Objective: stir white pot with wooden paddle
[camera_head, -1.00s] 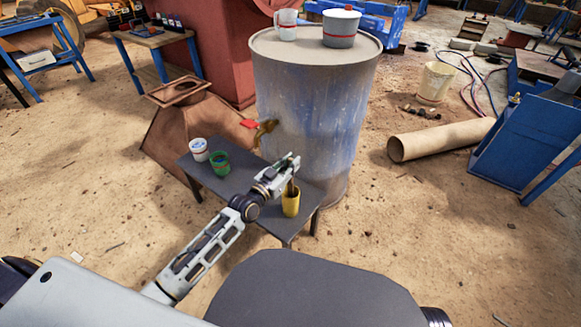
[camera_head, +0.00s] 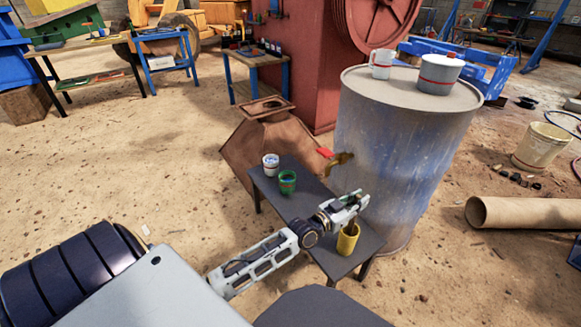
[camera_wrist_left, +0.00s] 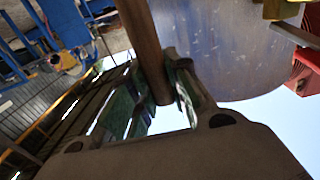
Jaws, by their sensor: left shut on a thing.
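My left gripper (camera_head: 354,201) is shut on the brown wooden paddle. In the left wrist view the paddle's shaft (camera_wrist_left: 144,42) lies between the fingers. In the head view the gripper is just above a yellow pot (camera_head: 348,240) on a narrow dark table (camera_head: 318,205). The lower end of the paddle is hard to make out; I cannot tell whether it is inside the yellow pot. A small white pot (camera_head: 270,165) stands at the table's far left end, apart from the gripper. A green pot (camera_head: 287,183) is between them. My right gripper is not in view.
A large blue-grey barrel (camera_head: 398,150) stands right of the table, with a brass tap with a red handle (camera_head: 325,153). On its top are a white mug (camera_head: 381,64) and a lidded grey-white pot (camera_head: 439,75). A rusty hopper (camera_head: 262,140) stands behind the table.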

